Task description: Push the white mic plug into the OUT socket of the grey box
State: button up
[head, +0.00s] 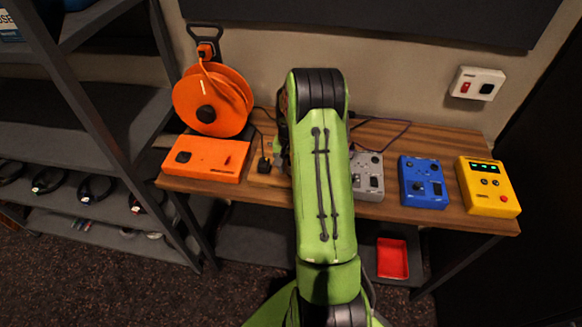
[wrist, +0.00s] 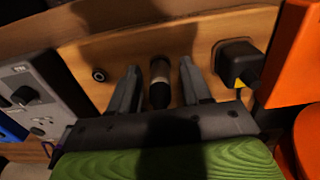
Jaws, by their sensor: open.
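My gripper (wrist: 159,70) is open in the wrist view, its two fingers on either side of a dark cylindrical plug with a pale band (wrist: 159,78). Narrow gaps show between the plug and both fingers. It lies over the pale wooden board; in this shadow I cannot be sure it is the white mic plug. The grey box (head: 367,176) stands on the desk just right of my arm in the head view, and at the left of the wrist view (wrist: 28,92). I cannot read which of its sockets is OUT. My arm hides the gripper in the head view.
A black block plug (wrist: 238,64) sits right of my gripper, and a small black ring (wrist: 98,75) left of it. An orange box (head: 206,158) and orange cable reel (head: 214,100) stand left on the desk. Blue (head: 423,182) and yellow (head: 488,187) boxes stand right.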

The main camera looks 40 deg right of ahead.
grip_shut()
jog(key=shift+r, duration=0.1)
jog(key=shift+r+p, duration=2.1)
jog(key=shift+r, duration=0.85)
